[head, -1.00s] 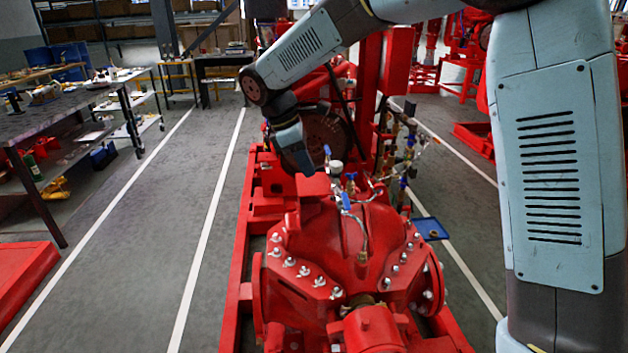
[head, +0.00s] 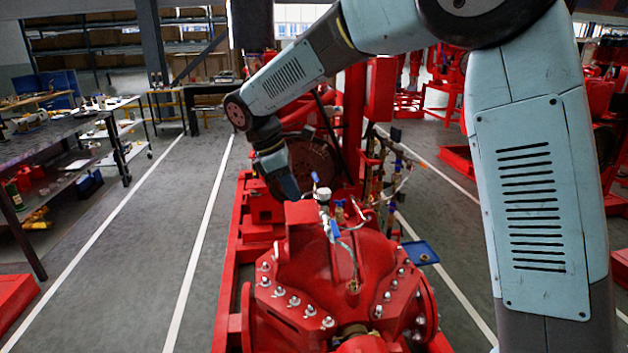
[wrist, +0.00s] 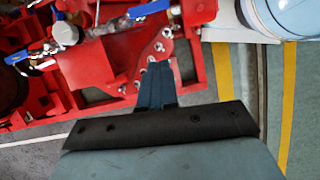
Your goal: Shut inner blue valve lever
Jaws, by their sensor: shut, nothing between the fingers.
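Small blue valve levers stand on the thin piping above the red pump casing (head: 370,255). In the head view, one upright blue lever (head: 314,178) is beside a round gauge, and another blue lever (head: 335,230) is nearer on the casing. The wrist view shows a blue lever (wrist: 150,9) at the top and another blue lever (wrist: 17,57) at the left. I cannot tell which is the inner one. My gripper (wrist: 157,72) is shut and empty, apart from the levers, pointing toward the red base. In the head view its end (head: 290,190) is just left of the upright lever.
The round gauge (wrist: 65,33) and thin pipes crowd the area beside the levers. A blue tray (head: 420,253) is right of the pump. A workbench (head: 60,135) stands at the left. The grey floor (head: 150,210) between is clear.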

